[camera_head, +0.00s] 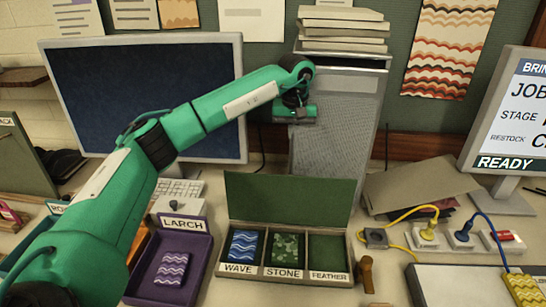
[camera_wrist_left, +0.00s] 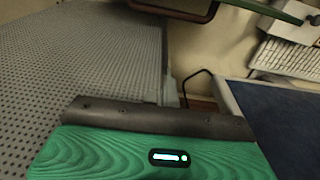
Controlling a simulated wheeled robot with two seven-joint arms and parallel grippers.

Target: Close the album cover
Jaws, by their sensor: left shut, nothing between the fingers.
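The album appears to be the shallow grey case (camera_head: 283,275) at the table's middle, with compartments labelled WAVE, STONE and FEATHER. Its dark green cover (camera_head: 290,200) stands raised at the back, so the case is open. A blue wavy swatch (camera_head: 243,245) lies in WAVE and a green patterned swatch (camera_head: 285,248) in STONE; FEATHER looks empty. My left gripper (camera_head: 296,114) is shut and empty, well above and behind the cover, in front of the grey perforated cabinet. It also shows in the left wrist view (camera_wrist_left: 160,118). My right gripper is not in view.
A purple LARCH tray (camera_head: 196,250) with a purple swatch stands left of the case. The grey cabinet (camera_head: 335,130) and a dark monitor (camera_head: 80,100) stand behind. Right are a brown stopper-like object (camera_head: 366,272), cables, plugs (camera_head: 428,233) and a screen (camera_head: 515,115).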

